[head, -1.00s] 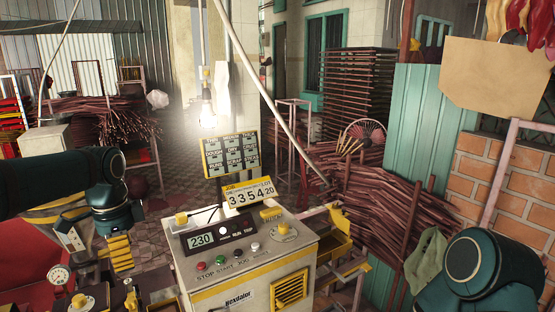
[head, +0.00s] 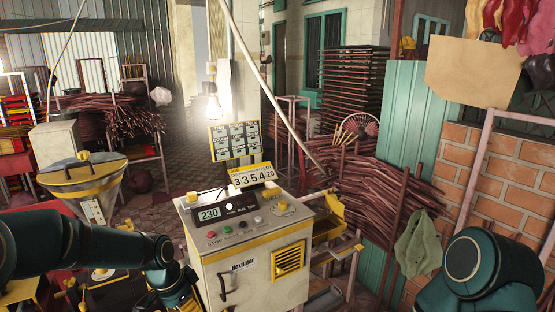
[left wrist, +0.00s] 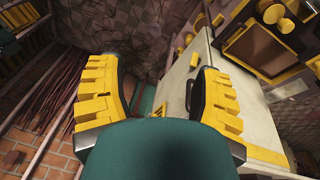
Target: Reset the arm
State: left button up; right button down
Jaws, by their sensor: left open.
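My left arm (head: 100,253) is dark teal and comes in low from the left in the head view. It ends at the bottom edge, left of the control cabinet, where its fingers are mostly hidden or out of frame. In the left wrist view my left gripper (left wrist: 158,88) has its two yellow padded fingers spread wide apart with nothing between them. The cabinet's pale side shows beyond the right finger there. My right arm (head: 478,265) shows only as a rounded dark teal joint at the bottom right, and its gripper is out of view.
The pale control cabinet (head: 250,275) reads 230 and has several buttons and a front handle. A cone-shaped hopper (head: 85,185) stands left, beyond my left arm. Bundled sticks (head: 375,195), a green metal panel (head: 405,130) and a brick wall (head: 510,175) fill the right.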

pick_arm(q)
jog(key=s+d+f+n, duration=0.5)
jog(key=s+f, duration=0.4)
jog(key=f, duration=0.1)
jog(key=s+d+f+n+t+h+b, duration=0.1)
jog(key=s+d+f+n, duration=0.4)
jog(key=s+f, duration=0.4)
jog(key=shift+d+x, duration=0.25)
jog(key=shift+x, duration=0.9)
jog(key=shift+s, duration=0.15)
